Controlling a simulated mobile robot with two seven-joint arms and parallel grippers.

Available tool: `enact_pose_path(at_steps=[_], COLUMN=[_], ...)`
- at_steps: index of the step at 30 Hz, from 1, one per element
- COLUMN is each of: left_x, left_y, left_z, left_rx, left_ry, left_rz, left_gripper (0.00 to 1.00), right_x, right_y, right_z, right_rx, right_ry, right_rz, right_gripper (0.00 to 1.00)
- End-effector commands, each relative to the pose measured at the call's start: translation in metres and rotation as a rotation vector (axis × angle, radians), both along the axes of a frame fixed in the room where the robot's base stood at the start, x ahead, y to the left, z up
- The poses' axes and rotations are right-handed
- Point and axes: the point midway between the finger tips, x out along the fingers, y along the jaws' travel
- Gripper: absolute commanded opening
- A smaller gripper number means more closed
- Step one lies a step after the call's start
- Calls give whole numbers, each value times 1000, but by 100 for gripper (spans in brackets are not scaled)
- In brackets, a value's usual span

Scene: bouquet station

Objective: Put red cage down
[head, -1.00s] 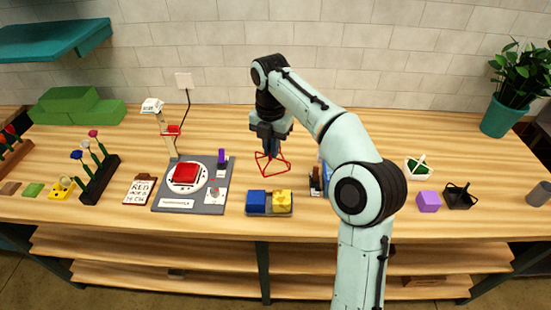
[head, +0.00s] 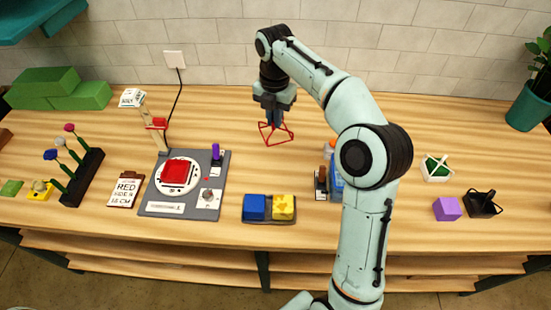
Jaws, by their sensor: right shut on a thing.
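The red cage (head: 277,140) is a thin red wire frame near the middle of the wooden table in the head view. My right gripper (head: 273,119) points down from above and is shut on the top of the cage. The cage's base is at or close to the tabletop; I cannot tell whether it touches. My left gripper is not in view.
A grey station (head: 155,208) with a red block (head: 177,173) stands to the left. A tray (head: 258,222) with blue and yellow blocks is in front. A purple cube (head: 447,209), black basket (head: 485,204) and white basket (head: 437,170) are at the right. Table around the cage is clear.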

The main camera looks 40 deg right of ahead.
Motion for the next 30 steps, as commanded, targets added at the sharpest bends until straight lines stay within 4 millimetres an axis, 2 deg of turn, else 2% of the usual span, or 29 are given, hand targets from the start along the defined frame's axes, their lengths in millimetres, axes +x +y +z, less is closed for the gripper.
enact_pose_path(at_steps=[1,9,12,17,25,30], left_x=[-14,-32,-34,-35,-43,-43], left_y=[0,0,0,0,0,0], left_z=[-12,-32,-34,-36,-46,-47], left_rx=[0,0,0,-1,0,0], left_ry=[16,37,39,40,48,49], left_rz=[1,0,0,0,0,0], left_gripper=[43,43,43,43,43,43], right_x=[-4,-3,-3,-2,-2,-2], right_y=[0,0,-1,0,0,0], right_z=[-24,-90,-102,-112,-157,-165], right_rx=[1,1,0,0,1,0], right_ry=[13,9,7,4,6,2], right_rz=[-1,-2,-2,-1,-2,-2], right_gripper=[0,0,0,0,0,0])
